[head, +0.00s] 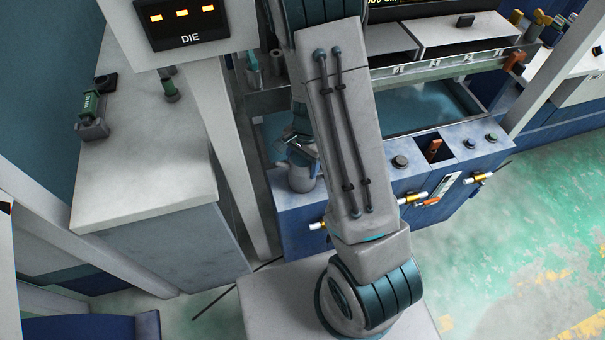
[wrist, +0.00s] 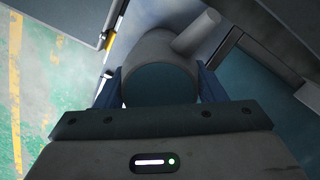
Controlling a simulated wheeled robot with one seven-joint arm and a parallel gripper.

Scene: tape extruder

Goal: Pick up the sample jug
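The sample jug (head: 302,181) is a grey cylinder at the near left corner of the blue tank unit, partly hidden behind my arm in the head view. In the wrist view the jug (wrist: 160,47) shows its round dark mouth or interior, with a thick grey stub, likely its handle, toward the upper right. My gripper (wrist: 160,88) has its two blue fingers on opposite sides of the jug, very close to its walls. I cannot tell whether they press on it. In the head view my gripper (head: 297,143) is small and partly hidden at the jug's top.
The blue tank unit (head: 440,170) has knobs, an orange switch and yellow-and-white valves on its front. A water trough (head: 415,108) lies behind its panel. A grey cabinet (head: 150,150) and a DIE display (head: 188,20) stand left. Green floor (head: 520,250) is clear at right.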

